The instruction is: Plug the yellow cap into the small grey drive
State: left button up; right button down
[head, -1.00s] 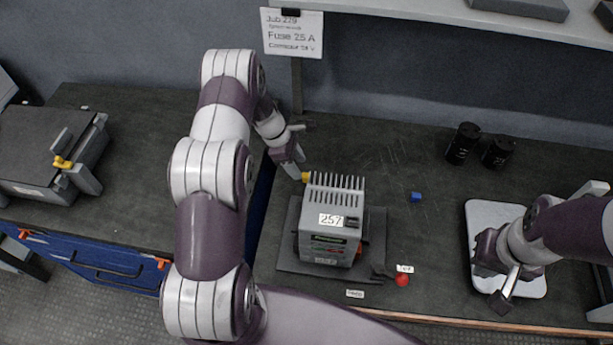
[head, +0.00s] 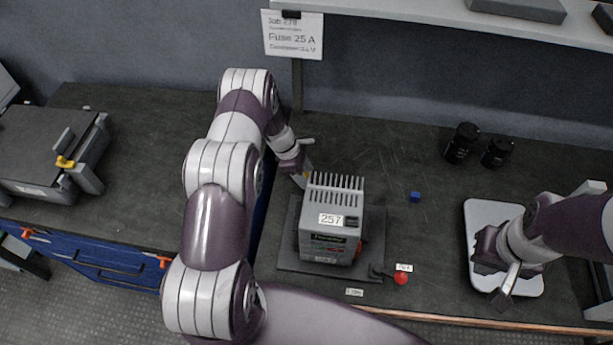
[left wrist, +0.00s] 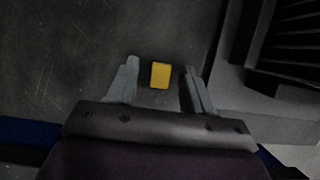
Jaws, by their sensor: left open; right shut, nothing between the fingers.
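The yellow cap (left wrist: 160,76) lies on the dark bench top. In the left wrist view it sits between the spread fingers of my left gripper (left wrist: 161,70), apart from both. In the head view that gripper (head: 301,178) is low at the back left corner of the small grey drive (head: 318,247), which is finned and labelled 257; the cap is mostly hidden there. The drive's finned edge fills the right of the left wrist view. My right gripper (head: 505,287) is shut and empty at the pale tray on the right.
The drive stands on a dark base plate (head: 290,262). A red knob (head: 401,278) is at its front right. A blue cube (head: 415,197) and black cylinders (head: 462,143) lie to the right. A larger grey unit (head: 40,140) with a yellow part stands far left. A pale tray (head: 480,215) is right.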

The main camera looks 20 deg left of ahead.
pick_arm(q)
grip_shut()
jog(key=shift+r, duration=0.15)
notch_tip(320, 180, up, 10)
jog(key=shift+b, duration=0.35)
dwell(0.3)
